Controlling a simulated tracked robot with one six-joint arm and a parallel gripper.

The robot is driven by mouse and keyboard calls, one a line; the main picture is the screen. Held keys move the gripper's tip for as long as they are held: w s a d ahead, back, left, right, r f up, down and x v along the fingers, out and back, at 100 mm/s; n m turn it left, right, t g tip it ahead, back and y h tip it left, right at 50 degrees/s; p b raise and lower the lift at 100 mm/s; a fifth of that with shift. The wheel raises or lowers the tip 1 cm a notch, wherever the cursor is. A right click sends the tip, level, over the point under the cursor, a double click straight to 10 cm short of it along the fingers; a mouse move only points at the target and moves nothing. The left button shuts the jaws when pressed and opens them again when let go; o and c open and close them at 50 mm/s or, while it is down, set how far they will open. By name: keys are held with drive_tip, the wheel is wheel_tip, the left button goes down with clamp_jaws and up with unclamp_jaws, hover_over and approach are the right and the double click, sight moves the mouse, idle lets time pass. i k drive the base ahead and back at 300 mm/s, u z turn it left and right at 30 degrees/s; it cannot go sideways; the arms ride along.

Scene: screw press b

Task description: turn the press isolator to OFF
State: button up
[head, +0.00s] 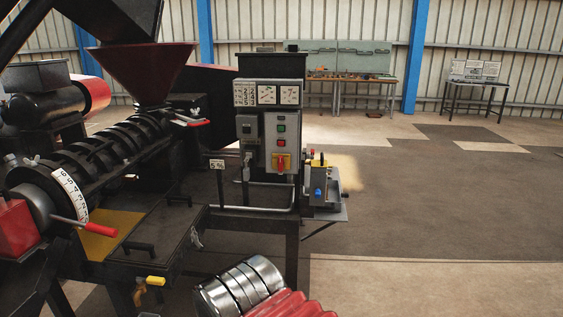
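The press isolator (281,161) is a red rotary handle on a yellow plate, low on the front of a grey control box. The handle looks roughly upright, but it is too small for me to read its position or any ON and OFF marks. My gripper is not in view, and nothing is seen touching the isolator.
The screw press (110,150) with its dark red hopper (140,70) fills the left. A small vise-like device (318,180) stands on a side shelf right of the box. A ribbed silver and red shape fills the bottom middle. Open floor (430,210) lies right.

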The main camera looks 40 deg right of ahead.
sight(280, 161)
drive_tip(key=i, duration=0.9)
drive_tip(key=u, duration=0.05)
